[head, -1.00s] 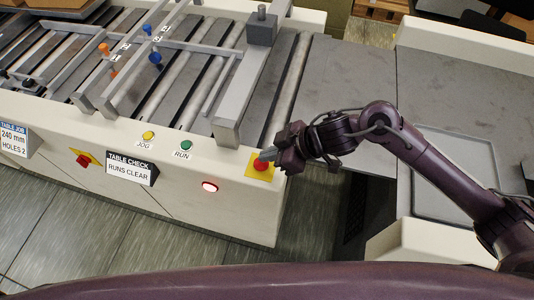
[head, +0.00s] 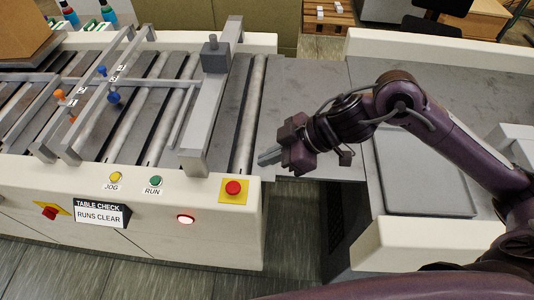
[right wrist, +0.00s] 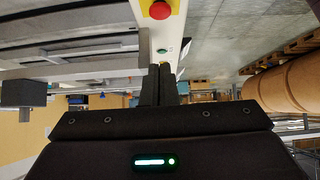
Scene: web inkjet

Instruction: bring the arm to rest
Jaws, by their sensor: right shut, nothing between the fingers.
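My right gripper (head: 270,156) is shut and empty in the head view, to the right of and above the red stop button (head: 233,188) on its yellow plate, clear of it. In the right wrist view the shut fingers (right wrist: 158,84) point toward the panel, and the red button (right wrist: 159,10) shows beyond them at the top. My right arm (head: 440,140) reaches in from the right, bent at the elbow. My left gripper is in neither view.
The roller table (head: 140,110) carries grey rails and blue and orange knobs. Its front panel has a yellow JOG button (head: 116,177), a green RUN button (head: 155,181), a lit red lamp (head: 186,219) and a TABLE CHECK sign (head: 101,213) reading RUNS CLEAR. A grey surface (head: 300,100) lies right.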

